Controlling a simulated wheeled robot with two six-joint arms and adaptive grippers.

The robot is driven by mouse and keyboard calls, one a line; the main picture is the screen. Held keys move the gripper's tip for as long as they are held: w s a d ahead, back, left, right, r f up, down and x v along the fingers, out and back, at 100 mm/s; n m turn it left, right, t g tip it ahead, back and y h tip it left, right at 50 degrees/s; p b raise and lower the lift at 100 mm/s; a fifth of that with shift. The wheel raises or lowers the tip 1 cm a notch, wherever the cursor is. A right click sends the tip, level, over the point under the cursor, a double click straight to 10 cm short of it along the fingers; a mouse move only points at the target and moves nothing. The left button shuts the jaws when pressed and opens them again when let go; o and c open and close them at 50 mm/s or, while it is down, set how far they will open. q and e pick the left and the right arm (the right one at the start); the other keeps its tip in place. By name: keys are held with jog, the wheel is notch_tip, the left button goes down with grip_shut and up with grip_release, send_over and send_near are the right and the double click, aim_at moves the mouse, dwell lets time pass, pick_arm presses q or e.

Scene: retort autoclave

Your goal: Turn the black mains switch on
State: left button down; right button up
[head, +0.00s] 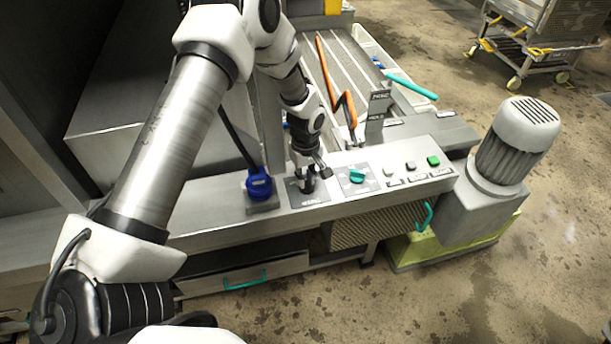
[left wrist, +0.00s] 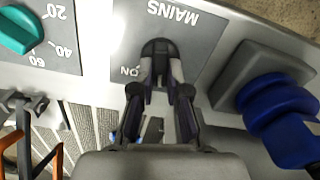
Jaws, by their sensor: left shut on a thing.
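The black mains switch (left wrist: 158,47) sits on a grey plate (left wrist: 205,38) marked MAINS, with ON printed beside the switch; the lettering is upside down in the left wrist view. My left gripper (left wrist: 161,74) is shut on the switch, one finger on each side of it. In the head view my left gripper (head: 305,176) comes down from above onto the panel and hides most of the switch. Which way the switch points I cannot tell. My right gripper is in neither view.
A blue plug (head: 259,184) with a black cable stands just left of the switch plate. A teal dial (head: 357,176) and several push buttons, one a green button (head: 433,161), lie to the right. An orange handle (head: 347,103) rises behind the panel. A motor (head: 518,135) stands at right.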

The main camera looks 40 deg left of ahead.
pick_arm(q)
jog(key=m, duration=0.5)
jog(key=shift+w+d+m, duration=0.1)
jog(key=shift+m, duration=0.2)
jog(key=m, duration=0.5)
jog(key=shift+w+d+m, duration=0.15)
jog(key=shift+d+m, duration=0.05)
jog(key=shift+m, duration=0.2)
jog(key=c, duration=1.2)
grip_release()
jog(key=shift+w, duration=0.15)
jog(key=shift+o, duration=0.2)
notch_tip(320, 180, up, 12)
jog(key=shift+f, duration=0.1)
